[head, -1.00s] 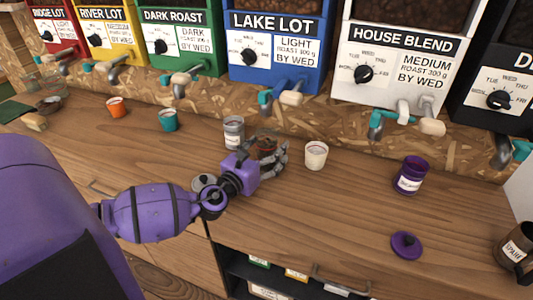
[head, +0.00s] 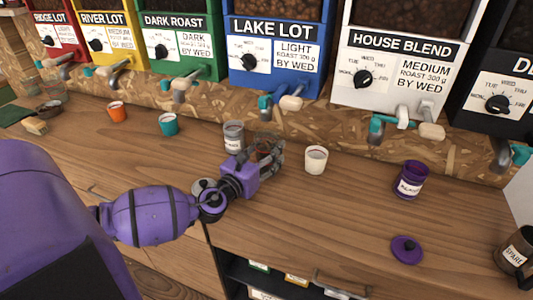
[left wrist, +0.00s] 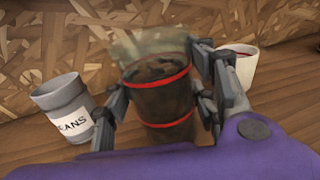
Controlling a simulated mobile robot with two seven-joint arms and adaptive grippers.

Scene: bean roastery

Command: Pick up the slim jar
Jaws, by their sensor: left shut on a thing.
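The slim jar is a clear glass jar with red bands and dark contents. It stands in the middle of the left wrist view (left wrist: 160,98), upright or nearly so. My left gripper (left wrist: 165,110) is shut on it, with fingers on both sides. In the head view the jar (head: 265,148) is partly hidden behind my left gripper (head: 271,155), over the wooden counter. I cannot tell whether its base touches the counter. My right gripper is not in view.
A grey canister (head: 233,136) stands close left of the jar and a white cup (head: 316,160) to its right. A purple jar (head: 411,180) and a purple lid (head: 407,250) are farther right. Dispenser taps (head: 285,102) overhang the back. The counter between cup and purple jar is clear.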

